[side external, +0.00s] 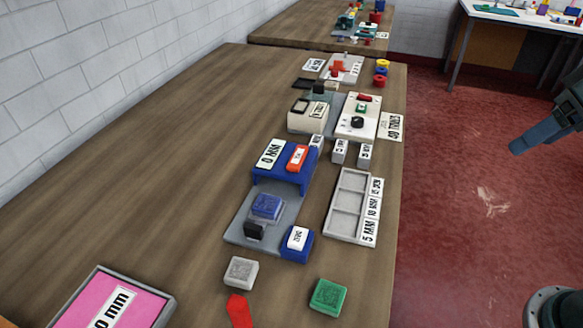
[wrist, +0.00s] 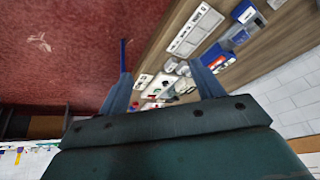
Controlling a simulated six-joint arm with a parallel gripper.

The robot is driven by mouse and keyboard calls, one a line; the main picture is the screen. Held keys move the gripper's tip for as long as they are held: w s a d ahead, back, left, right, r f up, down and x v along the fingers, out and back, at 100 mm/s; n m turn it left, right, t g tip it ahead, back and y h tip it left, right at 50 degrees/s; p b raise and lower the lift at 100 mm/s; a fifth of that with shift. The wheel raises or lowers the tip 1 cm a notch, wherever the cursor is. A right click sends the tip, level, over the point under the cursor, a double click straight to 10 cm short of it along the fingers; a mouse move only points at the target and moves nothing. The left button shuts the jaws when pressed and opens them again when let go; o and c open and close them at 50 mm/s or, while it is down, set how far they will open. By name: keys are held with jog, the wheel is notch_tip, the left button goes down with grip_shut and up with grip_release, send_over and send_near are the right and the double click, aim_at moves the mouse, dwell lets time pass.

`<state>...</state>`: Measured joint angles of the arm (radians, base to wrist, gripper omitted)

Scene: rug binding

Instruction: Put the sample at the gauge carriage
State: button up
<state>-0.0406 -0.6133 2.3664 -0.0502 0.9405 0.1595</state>
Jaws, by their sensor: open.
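My gripper (wrist: 160,68) is open and empty in the wrist view. In the side view part of it shows at the right edge, over the red floor and well apart from the table. The gauge is a grey plate (side external: 281,222) with a blue bridge (side external: 280,179) and a "0 MM" display. A blue square pad (side external: 266,206) sits on the plate, near a small black block (side external: 254,231). A grey square pad (side external: 240,271) and a green square pad (side external: 328,296) lie on the table in front. I cannot tell which pad is the sample, or which part is the carriage.
A blue block with a "ZERO" label (side external: 297,240) stands beside the plate. A grey three-compartment tray (side external: 348,204) with thickness labels is to the right. A red tag (side external: 239,311) and a pink "0 mm" panel (side external: 112,302) are in front. The table's left side is clear.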

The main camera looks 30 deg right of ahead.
jog(key=shift+n+h, duration=0.3)
jog(key=shift+n, duration=0.1)
jog(key=s, duration=0.1)
jog(key=s+d+f, duration=0.1)
jog(key=s+f, duration=0.1)
jog(key=shift+s+d+f, duration=0.2)
jog(key=shift+d, duration=0.2)
